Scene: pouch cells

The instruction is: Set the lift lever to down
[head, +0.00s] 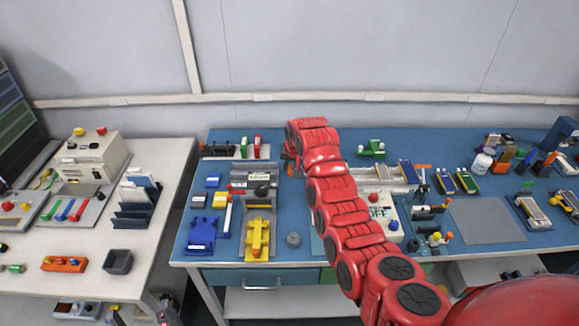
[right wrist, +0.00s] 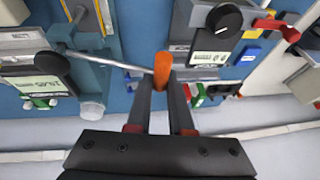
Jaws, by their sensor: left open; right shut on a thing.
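My right gripper (right wrist: 161,92) is shut on the orange grip (right wrist: 162,66) of a lever, with a dark finger on each side of it. The lever's thin metal rod (right wrist: 105,61) runs left from the grip in the right wrist view. Where the rod is mounted is not clear, nor whether the lever stands up or down. In the head view my red right arm reaches to the back of the blue table and hides most of the lever. My left gripper (head: 167,306) shows only as a small dark part at the bottom left, away from the lever.
The blue table (head: 345,137) holds many devices close around my right arm. A yellow fixture (head: 257,238), a blue fixture (head: 202,234) and a grey round knob (head: 293,239) stand left of the arm. A box reading OFF (head: 380,212) stands right. A grey mat (head: 487,220) is bare.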

